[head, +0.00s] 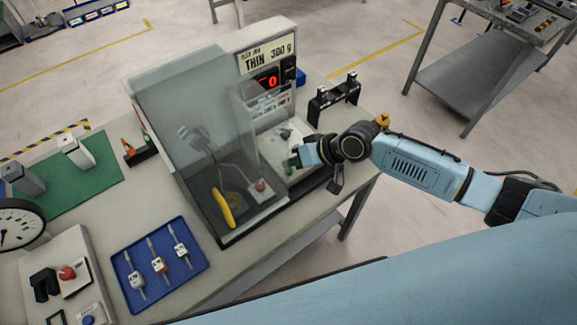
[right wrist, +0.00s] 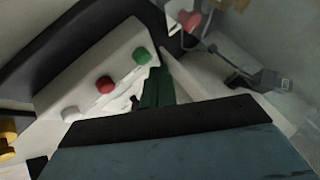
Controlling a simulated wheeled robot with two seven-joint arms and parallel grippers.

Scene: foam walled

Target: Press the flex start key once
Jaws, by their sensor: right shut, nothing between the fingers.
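A machine (head: 265,60) with a clear hood stands on the bench; its sign reads THIN 300 g and its red display shows 0. In the right wrist view a pale key panel (right wrist: 95,80) carries a green key (right wrist: 141,55), a red key (right wrist: 105,84) and a white key (right wrist: 70,113). No key label is readable, so I cannot tell which is flex start. My right gripper (head: 294,161) is at the panel beside the hood. Its dark green fingers (right wrist: 157,86) are shut and empty, close beside the green key. I cannot tell whether they touch it. My left gripper is out of view.
The clear hood (head: 180,100) stands left of my right gripper, with a yellow handle (head: 222,208) at its front. A black stand (head: 333,92) is behind the gripper. A blue tray (head: 195,272) with tagged tools lies at the front left of the bench.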

